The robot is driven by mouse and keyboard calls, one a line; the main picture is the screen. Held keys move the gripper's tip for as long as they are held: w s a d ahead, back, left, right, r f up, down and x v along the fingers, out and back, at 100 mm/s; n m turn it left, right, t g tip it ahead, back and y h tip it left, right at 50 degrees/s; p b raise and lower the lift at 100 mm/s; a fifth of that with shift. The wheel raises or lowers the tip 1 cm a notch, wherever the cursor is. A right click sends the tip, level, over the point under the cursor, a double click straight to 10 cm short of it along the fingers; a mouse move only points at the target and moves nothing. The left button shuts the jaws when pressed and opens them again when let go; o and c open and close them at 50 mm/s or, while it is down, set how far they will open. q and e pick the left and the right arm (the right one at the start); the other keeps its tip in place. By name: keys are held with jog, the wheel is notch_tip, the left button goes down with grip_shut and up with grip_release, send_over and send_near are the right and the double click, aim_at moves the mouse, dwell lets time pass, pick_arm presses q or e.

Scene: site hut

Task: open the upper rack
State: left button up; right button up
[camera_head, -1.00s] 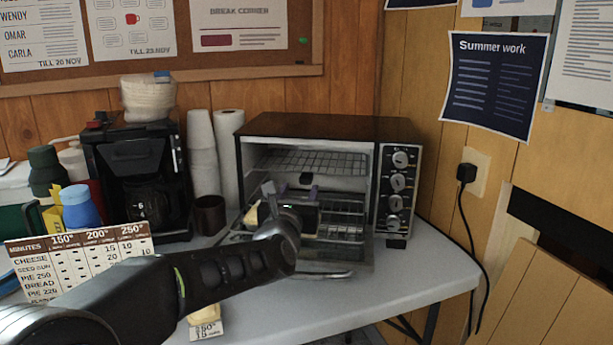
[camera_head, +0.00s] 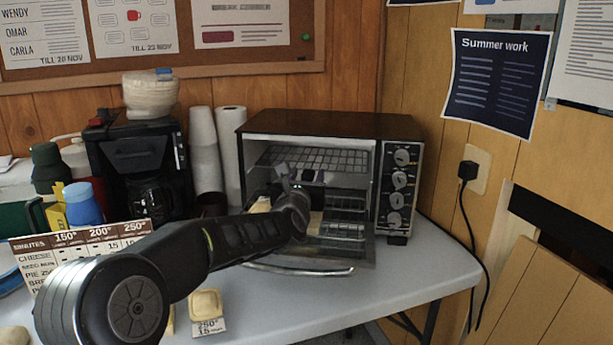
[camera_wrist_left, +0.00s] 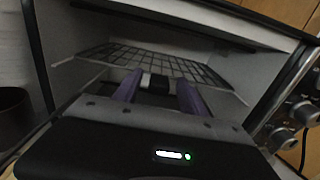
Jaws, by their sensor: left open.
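The toaster oven (camera_head: 330,126) stands on the table with its door (camera_head: 300,268) folded down. Its upper rack (camera_head: 310,157) is a wire grid inside the cavity; it also shows in the left wrist view (camera_wrist_left: 105,56). A lower rack (camera_head: 345,228) sits below. My left gripper (camera_head: 309,177) is at the oven's mouth, just below the upper rack's front in the picture. Its purple fingers are open, with a small black and white piece (camera_wrist_left: 155,82) between them in the left wrist view. I cannot tell whether they touch it. My forearm hides part of the lower rack and door.
A coffee maker (camera_head: 140,165), stacked cups (camera_head: 205,150) and a dark mug (camera_head: 213,204) stand left of the oven. A timetable card (camera_head: 75,258) is at front left. A yellowish food piece (camera_head: 206,304) lies at the table front. The table right of the oven is clear.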

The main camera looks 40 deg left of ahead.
pick_arm(q)
jog(key=shift+c, duration=0.3)
grip_shut()
dwell(1.1)
